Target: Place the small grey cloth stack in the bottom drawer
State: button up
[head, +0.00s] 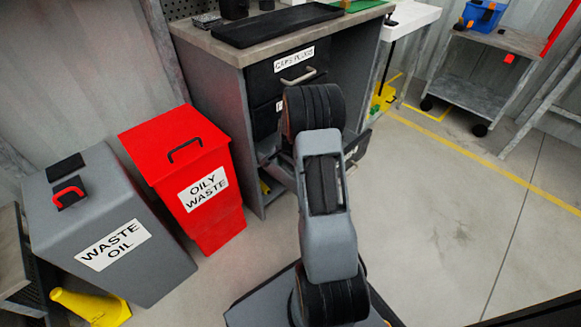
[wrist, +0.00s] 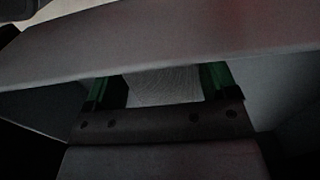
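In the wrist view a small light grey, finely textured piece, which looks like the grey cloth stack (wrist: 163,86), fills the gap between the two green-padded fingers of my gripper (wrist: 163,80). Both pads appear to touch its sides. A wide grey panel (wrist: 160,45) crosses in front and hides the fingertips and the rest of the stack. In the head view my arm hides my gripper and the stack. The low drawer (head: 355,151) of the grey bench seems to be pulled out, its edge and handle showing right of my arm; its inside is hidden.
The bench's upper drawer (head: 287,74), labelled caps plugs, is shut. A black tray (head: 275,24) lies on the bench top. A red oily waste bin (head: 185,170) and a grey waste oil bin (head: 110,225) stand left. Floor to the right is clear up to a grey cart (head: 475,90).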

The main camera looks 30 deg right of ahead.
jog(key=o, duration=0.4)
notch_tip(320, 180, up, 12)
jog(key=p, duration=0.5)
jog(key=s+a+r+n+t, duration=0.1)
jog(key=s+a+r+n, duration=0.55)
jog(key=a+r, duration=0.45)
jog(key=s+a+n, duration=0.3)
jog(key=s, duration=0.1)
jog(key=s+a+r+n+t, duration=0.1)
jog(key=s+a+n, duration=0.2)
jog(key=s, duration=0.1)
jog(key=s+a+r+n, duration=0.1)
jog(key=s+a+n, duration=0.2)
jog(key=shift+s+a+r+n+t, duration=0.15)
jog(key=shift+s+a+n+t, duration=0.1)
jog(key=shift+s+t, duration=0.15)
jog(key=shift+r, duration=0.15)
